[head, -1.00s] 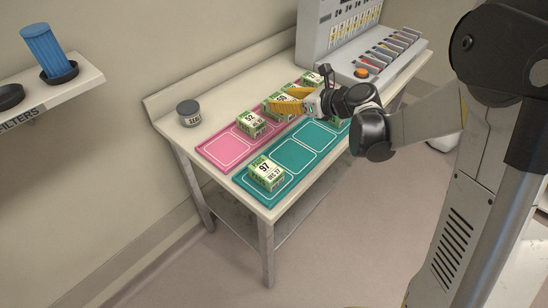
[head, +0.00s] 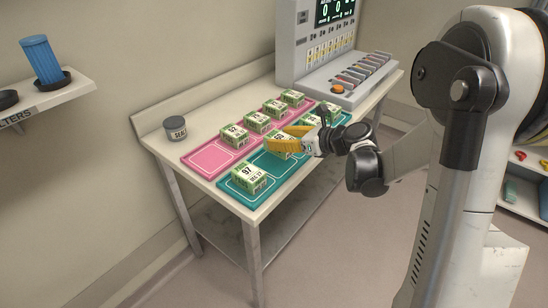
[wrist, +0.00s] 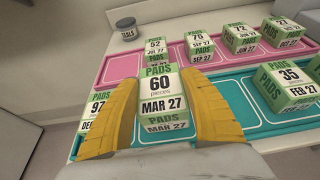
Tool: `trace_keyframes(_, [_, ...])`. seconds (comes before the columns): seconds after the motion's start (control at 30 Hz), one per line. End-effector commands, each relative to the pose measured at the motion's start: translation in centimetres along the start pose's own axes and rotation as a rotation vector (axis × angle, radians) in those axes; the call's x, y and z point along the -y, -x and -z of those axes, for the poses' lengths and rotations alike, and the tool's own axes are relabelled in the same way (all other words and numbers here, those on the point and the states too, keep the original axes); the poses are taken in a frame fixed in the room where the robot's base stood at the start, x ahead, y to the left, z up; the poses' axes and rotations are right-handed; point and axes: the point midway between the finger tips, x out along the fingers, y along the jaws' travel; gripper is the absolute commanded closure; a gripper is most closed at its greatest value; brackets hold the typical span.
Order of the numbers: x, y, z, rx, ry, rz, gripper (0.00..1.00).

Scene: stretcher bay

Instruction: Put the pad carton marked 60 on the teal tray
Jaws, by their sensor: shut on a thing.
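The pad carton marked 60 (wrist: 160,92) is green and white. It sits between the two yellow fingers of my gripper (wrist: 157,110), which are shut on it. In the head view my gripper (head: 285,143) and the carton are over the middle of the teal tray (head: 232,195). The fingers partly hide the carton there. I cannot tell whether its base touches the tray. In the wrist view the teal tray (wrist: 222,92) shows to the right of the carton, with an empty outlined space.
Carton 97 (head: 249,178) stands on the teal tray's near end; carton 35 (wrist: 287,82) stands farther along it. The pink tray (head: 210,158) holds several cartons, including 52 (head: 234,134), and has an empty near space. A grey seals tin (head: 175,128) stands behind.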

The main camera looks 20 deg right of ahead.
Motion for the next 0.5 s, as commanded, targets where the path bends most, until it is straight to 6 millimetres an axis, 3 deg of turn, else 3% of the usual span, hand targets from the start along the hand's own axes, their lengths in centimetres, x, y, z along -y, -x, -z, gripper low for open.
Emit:
trace_keyframes(0.1, [-0.6, -1.6, 0.4, 0.0, 0.001, -0.001, 0.85])
trace_keyframes(0.23, [-0.8, -2.2, 0.7, 0.0, 0.0, 0.0, 0.85])
trace_keyframes(0.5, [-0.7, -3.6, 4.2, 0.0, 0.0, 0.001, 0.85])
